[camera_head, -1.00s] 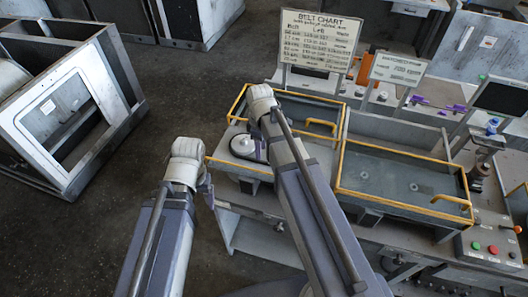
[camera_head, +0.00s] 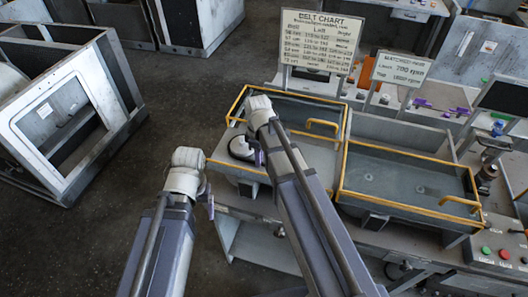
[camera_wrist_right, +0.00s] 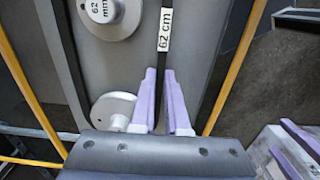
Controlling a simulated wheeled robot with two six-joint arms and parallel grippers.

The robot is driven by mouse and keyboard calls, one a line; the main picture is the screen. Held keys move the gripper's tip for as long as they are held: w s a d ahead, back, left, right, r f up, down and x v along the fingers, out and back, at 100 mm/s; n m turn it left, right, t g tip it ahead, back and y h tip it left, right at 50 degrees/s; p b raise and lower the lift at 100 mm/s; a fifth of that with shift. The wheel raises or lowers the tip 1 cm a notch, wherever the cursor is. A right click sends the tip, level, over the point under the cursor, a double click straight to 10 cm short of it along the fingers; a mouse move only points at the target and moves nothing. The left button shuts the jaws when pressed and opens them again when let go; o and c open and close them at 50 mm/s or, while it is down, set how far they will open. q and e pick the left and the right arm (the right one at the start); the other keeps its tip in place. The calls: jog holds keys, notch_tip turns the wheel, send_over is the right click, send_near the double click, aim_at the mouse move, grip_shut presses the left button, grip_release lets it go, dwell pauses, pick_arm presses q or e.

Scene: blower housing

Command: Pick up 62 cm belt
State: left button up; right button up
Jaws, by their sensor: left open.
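The 62 cm belt (camera_wrist_right: 167,12) is a narrow black strip with a white "62 cm" label in the right wrist view. It runs down toward the gap between the purple fingers of my right gripper (camera_wrist_right: 160,72). The fingers stand a little apart; whether they touch the belt is unclear. In the head view my right arm reaches over the left yellow-rimmed tray (camera_head: 230,122), and one purple finger shows beside a round pale disc (camera_head: 240,147) with a dark edge. My left gripper (camera_head: 210,205) is left of the tray, empty; its open purple fingers also show in the right wrist view (camera_wrist_right: 296,145).
A second yellow-rimmed tray (camera_head: 405,180) adjoins on the right. A belt chart sign (camera_head: 318,42) stands behind.

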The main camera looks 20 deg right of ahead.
grip_shut()
jog(key=shift+r, duration=0.1)
notch_tip(320, 180, up, 15)
jog(key=p, duration=1.5)
dwell(0.4)
